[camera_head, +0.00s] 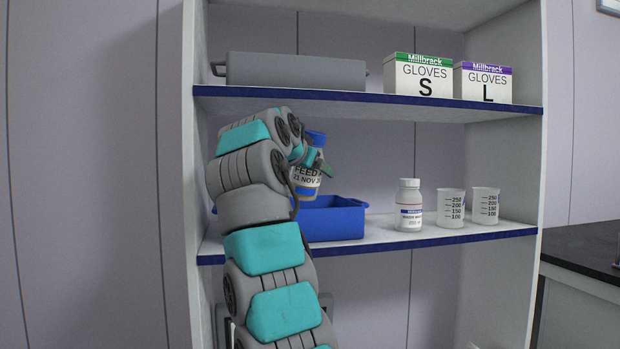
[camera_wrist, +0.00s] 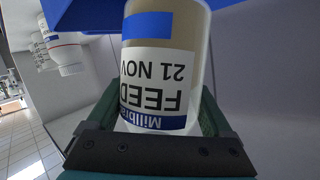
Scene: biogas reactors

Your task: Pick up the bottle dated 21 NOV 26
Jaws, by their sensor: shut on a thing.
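The bottle (camera_head: 306,179) has a blue cap, a white label reading FEED and 21 NOV, and brownish contents. My gripper (camera_head: 312,160) is shut on it and holds it upright above the blue bin (camera_head: 338,221) on the middle shelf. In the wrist view the bottle (camera_wrist: 160,75) appears upside down between the two fingers of my gripper (camera_wrist: 160,120), label facing the camera. The end of the date is cut off by the curve of the bottle. Part of the bottle is hidden by my gripper in the head view.
A white bottle (camera_head: 409,205) and two beakers (camera_head: 450,208) (camera_head: 485,205) stand right of the bin on the shelf (camera_head: 400,241).

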